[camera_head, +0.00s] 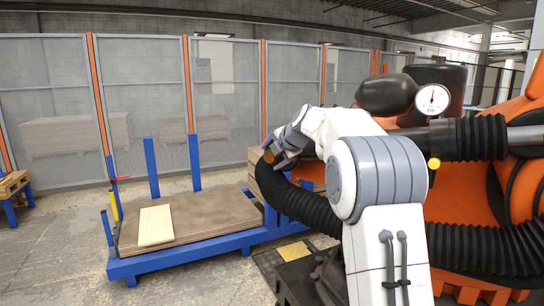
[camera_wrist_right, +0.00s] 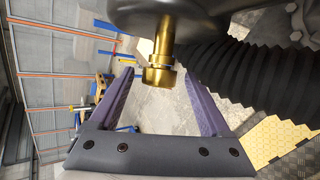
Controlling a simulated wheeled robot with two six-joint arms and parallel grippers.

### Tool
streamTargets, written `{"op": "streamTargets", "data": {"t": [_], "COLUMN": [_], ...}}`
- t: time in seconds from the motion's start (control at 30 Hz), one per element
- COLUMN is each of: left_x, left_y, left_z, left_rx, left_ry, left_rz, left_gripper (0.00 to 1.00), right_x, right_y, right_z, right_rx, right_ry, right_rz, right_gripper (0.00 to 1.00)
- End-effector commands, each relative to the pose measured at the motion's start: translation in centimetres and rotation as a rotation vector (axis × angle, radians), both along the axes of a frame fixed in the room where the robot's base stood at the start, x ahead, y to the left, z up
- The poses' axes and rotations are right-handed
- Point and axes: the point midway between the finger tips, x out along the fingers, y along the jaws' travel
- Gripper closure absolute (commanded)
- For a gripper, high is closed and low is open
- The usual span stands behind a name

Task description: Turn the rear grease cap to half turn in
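A brass grease cap (camera_wrist_right: 158,77) on a brass stem hangs from a dark housing in the right wrist view. It lies between the two purple fingers of my right gripper (camera_wrist_right: 160,90), with a visible gap on each side. The fingers are open and do not appear to touch it. In the head view my right gripper (camera_head: 277,158) is beside the orange machine, and a small brass-coloured piece (camera_head: 268,156) shows at it, partly hidden. A yellow-gold knob (camera_head: 434,163) sits under the gauge. I cannot tell from its look which cap is the rear one. My left gripper is not in view.
A black ribbed hose (camera_head: 300,205) runs close below my right gripper. The orange machine (camera_head: 460,205) with a dial gauge (camera_head: 432,99) fills the right side. A blue cart (camera_head: 185,255) with brown boards (camera_head: 205,215) stands left. Mesh fencing (camera_head: 60,95) lies behind.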

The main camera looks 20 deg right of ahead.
Motion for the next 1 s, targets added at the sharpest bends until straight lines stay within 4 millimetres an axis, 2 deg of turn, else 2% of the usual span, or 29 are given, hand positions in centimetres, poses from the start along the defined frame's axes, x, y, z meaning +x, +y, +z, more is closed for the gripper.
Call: {"op": "streamTargets", "data": {"t": [0.13,0.23,0.5,0.7,1.0], "left_x": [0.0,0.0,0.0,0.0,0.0], "left_y": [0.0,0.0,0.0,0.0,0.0], "left_z": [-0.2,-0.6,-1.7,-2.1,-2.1], "left_rx": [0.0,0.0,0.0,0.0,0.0], "left_ry": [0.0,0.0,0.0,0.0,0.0], "left_rz": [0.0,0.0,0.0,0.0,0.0], "left_gripper": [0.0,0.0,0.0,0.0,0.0], "right_x": [-0.3,-1.3,-5.8,-8.1,-8.8], "right_y": [0.0,-0.1,-0.4,-0.5,-0.5], "right_z": [0.2,0.8,3.7,5.3,5.7], "right_rx": [0.0,0.0,-0.002,-0.001,0.0], "right_ry": [-0.002,-0.004,-0.004,-0.002,0.001], "right_rz": [0.0,-0.001,-0.002,-0.001,0.0], "right_gripper": [0.19,0.19,0.19,0.19,0.19]}}
